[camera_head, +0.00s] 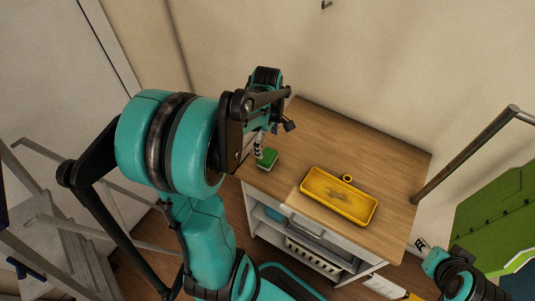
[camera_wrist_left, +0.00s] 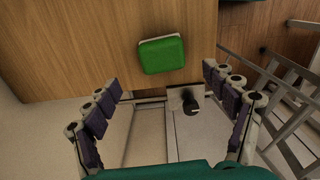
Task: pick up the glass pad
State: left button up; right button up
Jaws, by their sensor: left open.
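The glass pad appears to be the small green block with a pale lower edge (camera_head: 268,157), lying flat on the wooden top at its left end. In the left wrist view the green pad (camera_wrist_left: 162,54) lies near the wood's edge, beyond the fingertips. My left gripper (camera_head: 273,137) hangs over that end of the top, close to the pad. Its fingers (camera_wrist_left: 160,80) are spread wide and empty, with the pad apart from them. My right arm shows at the lower right, with what look like fingertips (camera_head: 421,243); their opening is unclear.
White shelving with a rack (camera_head: 313,258) stands below. A metal rail (camera_head: 465,155) is at the right. The back of the top is clear.

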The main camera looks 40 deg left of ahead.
aim_at(267, 155)
pick_arm(q)
notch_tip(267, 155, down, 3)
jog(key=shift+s+d+r+b, duration=0.1)
jog(key=shift+s+r+b, duration=0.05)
jog(key=shift+b, duration=0.4)
notch_tip(267, 155, down, 5)
jog(key=shift+r+b, duration=0.2)
jog(key=shift+b, duration=0.85)
jog(key=shift+r, duration=0.1)
jog(key=c, duration=1.2)
